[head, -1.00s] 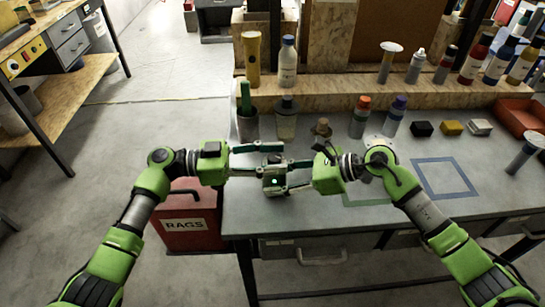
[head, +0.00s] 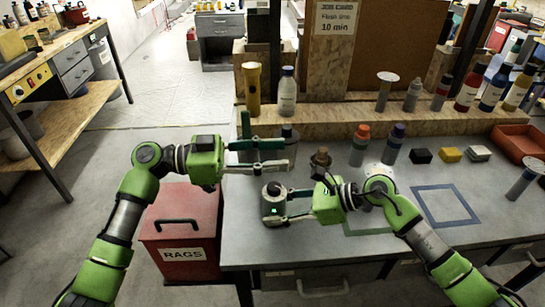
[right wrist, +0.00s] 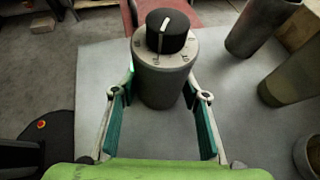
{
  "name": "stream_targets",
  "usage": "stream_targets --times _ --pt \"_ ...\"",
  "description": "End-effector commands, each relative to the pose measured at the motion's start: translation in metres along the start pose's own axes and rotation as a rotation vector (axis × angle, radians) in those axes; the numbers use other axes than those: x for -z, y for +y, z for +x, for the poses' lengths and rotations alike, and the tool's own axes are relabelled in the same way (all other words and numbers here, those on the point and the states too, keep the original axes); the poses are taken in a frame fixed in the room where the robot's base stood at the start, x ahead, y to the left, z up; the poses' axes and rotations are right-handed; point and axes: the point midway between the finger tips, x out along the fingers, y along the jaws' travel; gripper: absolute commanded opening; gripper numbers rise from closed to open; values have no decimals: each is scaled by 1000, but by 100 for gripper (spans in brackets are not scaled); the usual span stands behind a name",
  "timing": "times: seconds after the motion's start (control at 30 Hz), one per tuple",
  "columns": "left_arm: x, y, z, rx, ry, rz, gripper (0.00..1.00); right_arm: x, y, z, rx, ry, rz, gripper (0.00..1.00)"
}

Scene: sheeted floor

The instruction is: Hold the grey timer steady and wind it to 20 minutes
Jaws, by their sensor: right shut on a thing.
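The grey timer (head: 273,210) stands upright near the bench's left front edge. It is a grey cylinder with a black knob (right wrist: 167,32) on top; a white pointer line runs across the knob.
A card (head: 336,18) on the board reads 10 min. Behind the timer stand a brown-topped object (head: 320,161) and bottles with orange (head: 362,132) and purple (head: 398,130) caps. A red RAGS bin (head: 180,232) stands left of the bench.

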Motion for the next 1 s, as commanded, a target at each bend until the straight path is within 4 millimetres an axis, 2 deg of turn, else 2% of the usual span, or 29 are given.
stream_targets --times 0.1,0.13,0.2,0.5,0.63,0.77,1.0 --pt "0 0 0 0 0 0 40 -1 0 0 0 -1 0 19" --pt "0 0 0 0 0 0 40 -2 0 0 1 -3 -1 49" --pt "0 0 0 0 0 0 40 -1 0 0 1 -2 -1 61" --pt "0 0 0 0 0 -1 40 0 0 0 0 1 0 61" --pt "0 0 0 0 0 -1 40 1 -1 -8 1 2 0 61" --pt "0 0 0 0 0 -1 40 1 -1 -30 3 4 -1 61" --pt "0 0 0 0 0 0 40 2 -1 -82 3 4 1 61"
